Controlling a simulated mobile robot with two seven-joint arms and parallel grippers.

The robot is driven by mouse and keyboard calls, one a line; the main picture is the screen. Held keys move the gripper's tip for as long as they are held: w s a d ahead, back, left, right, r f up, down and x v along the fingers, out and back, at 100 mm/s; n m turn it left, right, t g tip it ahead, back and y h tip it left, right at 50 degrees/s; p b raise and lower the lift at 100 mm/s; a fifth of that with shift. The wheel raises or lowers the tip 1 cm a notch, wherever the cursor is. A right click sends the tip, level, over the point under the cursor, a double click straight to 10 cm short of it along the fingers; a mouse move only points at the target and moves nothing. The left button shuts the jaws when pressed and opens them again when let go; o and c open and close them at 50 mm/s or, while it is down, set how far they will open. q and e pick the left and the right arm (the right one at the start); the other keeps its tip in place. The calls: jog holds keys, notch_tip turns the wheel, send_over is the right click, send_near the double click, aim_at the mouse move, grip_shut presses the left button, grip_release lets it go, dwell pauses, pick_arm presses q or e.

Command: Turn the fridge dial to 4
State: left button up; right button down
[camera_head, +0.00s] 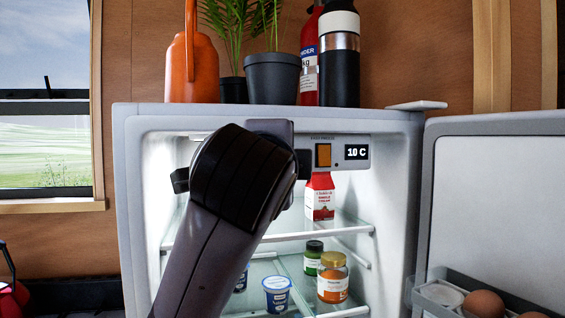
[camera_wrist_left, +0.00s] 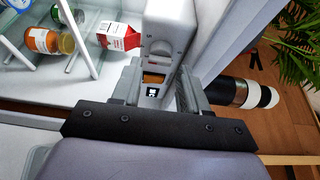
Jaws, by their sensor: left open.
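The open fridge (camera_head: 122,170) fills the middle of the head view. Its control panel along the top inside edge has an orange switch (camera_head: 323,155) and a display (camera_head: 357,152) reading 10 C. In the left wrist view the white round dial (camera_wrist_left: 160,47) shows just beyond my left gripper (camera_wrist_left: 159,72), which is open with its fingers either side of the panel strip. The fingers look apart from the dial, though the exact gap is unclear. In the head view my left arm hides the dial and most of the gripper. My right gripper is not in view.
The fridge door (camera_head: 500,200) stands open at the right, with eggs (camera_head: 483,303) in its shelf. A red-white carton (camera_head: 319,197) and jars (camera_head: 332,277) stand inside. A black-white flask (camera_head: 339,60), a plant pot (camera_head: 272,80) and an orange can (camera_head: 192,65) stand on top.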

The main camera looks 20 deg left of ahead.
pick_arm(q)
jog(key=v, duration=0.4)
jog(key=shift+b, duration=0.35)
jog(key=w+f+n+g+h, duration=0.2)
jog(key=w+f, duration=0.3)
jog(key=f, duration=0.9)
jog(key=w+f+n+g+h, duration=0.15)
jog(key=w+f, duration=0.25)
jog(key=f, duration=0.9)
jog(key=s+a+f+n+g+h, duration=0.1)
jog(key=s+f+n, duration=0.15)
jog(key=f, duration=0.75)
jog(key=s+f+n+g+h, duration=0.1)
jog(key=s+f, duration=0.2)
jog(key=f, duration=0.7)
jog(key=s+a+f+n+g, duration=0.1)
jog(key=s+a+f+n, duration=0.1)
jog(key=s+f, duration=0.7)
jog(key=s+a+f+n, duration=0.2)
jog(key=s+f+n, duration=0.2)
jog(key=s+f, duration=0.5)
jog(key=shift+s+a+f+g, duration=0.15)
jog(key=shift+s+f+g, duration=0.15)
jog(key=shift+s, duration=0.95)
